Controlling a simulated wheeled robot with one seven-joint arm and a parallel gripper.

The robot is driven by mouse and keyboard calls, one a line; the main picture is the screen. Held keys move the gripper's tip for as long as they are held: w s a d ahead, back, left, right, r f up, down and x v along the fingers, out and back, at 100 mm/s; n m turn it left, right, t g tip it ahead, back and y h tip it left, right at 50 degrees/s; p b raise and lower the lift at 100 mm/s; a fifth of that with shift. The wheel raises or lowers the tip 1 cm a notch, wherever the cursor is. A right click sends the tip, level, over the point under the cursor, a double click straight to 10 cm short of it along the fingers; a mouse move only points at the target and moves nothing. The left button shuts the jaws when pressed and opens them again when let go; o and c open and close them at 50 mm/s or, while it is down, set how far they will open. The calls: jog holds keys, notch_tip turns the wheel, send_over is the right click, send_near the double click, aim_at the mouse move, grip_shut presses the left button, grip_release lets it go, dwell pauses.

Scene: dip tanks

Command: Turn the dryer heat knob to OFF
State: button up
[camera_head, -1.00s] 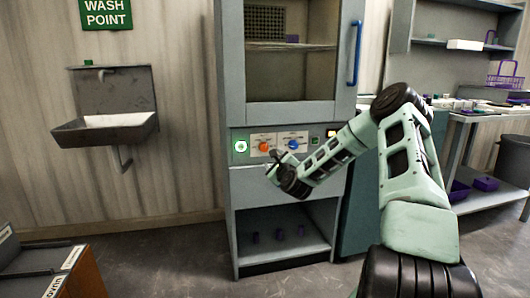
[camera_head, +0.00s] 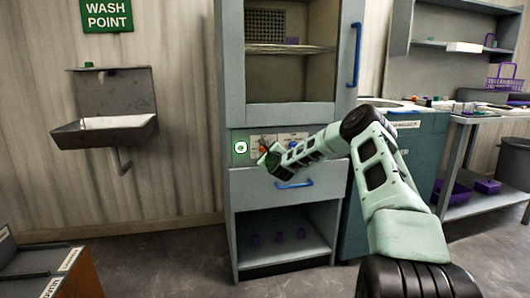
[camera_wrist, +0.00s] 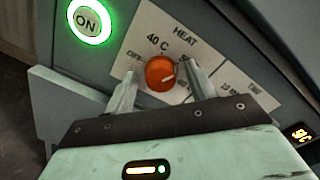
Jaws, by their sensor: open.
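The dryer (camera_head: 237,75) is a tall grey cabinet with a glass window, in the middle of the head view. Its orange heat knob (camera_wrist: 160,73) sits on a white label marked HEAT, OFF and 40 C in the wrist view. The knob's pale pointer line aims to the right and slightly up, away from the OFF mark at the left. My gripper (camera_wrist: 160,88) is open, one finger on each side of the knob, with small gaps visible. In the head view my gripper (camera_head: 264,158) is at the control panel and mostly hides the knob.
A green-lit ON button (camera_wrist: 90,20) is left of the knob. A second dial label (camera_wrist: 236,86) and a small orange display (camera_wrist: 298,134) are to the right. A blue drawer handle (camera_head: 294,184) is below the panel. A sink (camera_head: 105,130) hangs at the left.

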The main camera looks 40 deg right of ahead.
jog(key=shift+c, duration=0.4)
jog(key=c, duration=0.9)
